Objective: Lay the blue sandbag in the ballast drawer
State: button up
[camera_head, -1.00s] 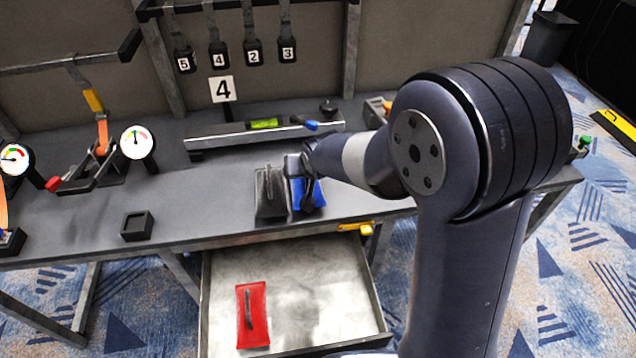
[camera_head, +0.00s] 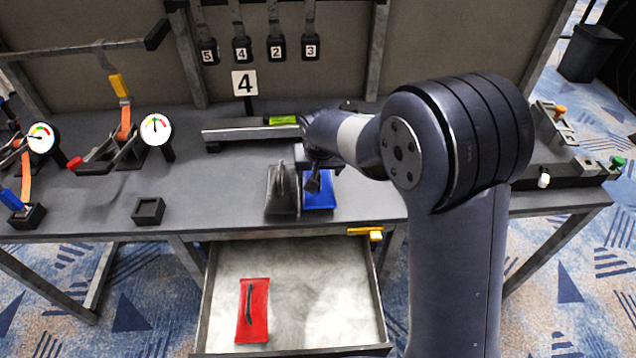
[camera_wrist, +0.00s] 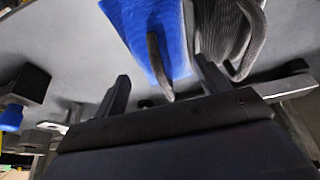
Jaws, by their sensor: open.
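The blue sandbag (camera_head: 319,198) lies on the grey table near its front edge, just right of a dark grey sandbag (camera_head: 282,192). The wrist view shows the blue sandbag (camera_wrist: 146,30) with its dark strap handle hanging towards my jaws. My gripper (camera_head: 314,180) is over the blue sandbag and partly hides it. In the wrist view my gripper (camera_wrist: 165,88) is open, with the strap end between the two fingers and no visible grip on it. The ballast drawer (camera_head: 328,305) is pulled out below the table edge. A red sandbag (camera_head: 252,310) lies in its left part.
A small black square tray (camera_head: 148,211) sits on the table to the left. Gauges with strap ratchets (camera_head: 124,150) stand further left. A rail with a green level (camera_head: 281,120) is behind the bags. The drawer's right side is clear.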

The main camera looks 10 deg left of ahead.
jog(key=shift+x, duration=2.35)
jog(key=shift+s, duration=0.1)
jog(key=shift+c, duration=0.4)
grip_shut()
jog(key=shift+a+r, duration=0.1)
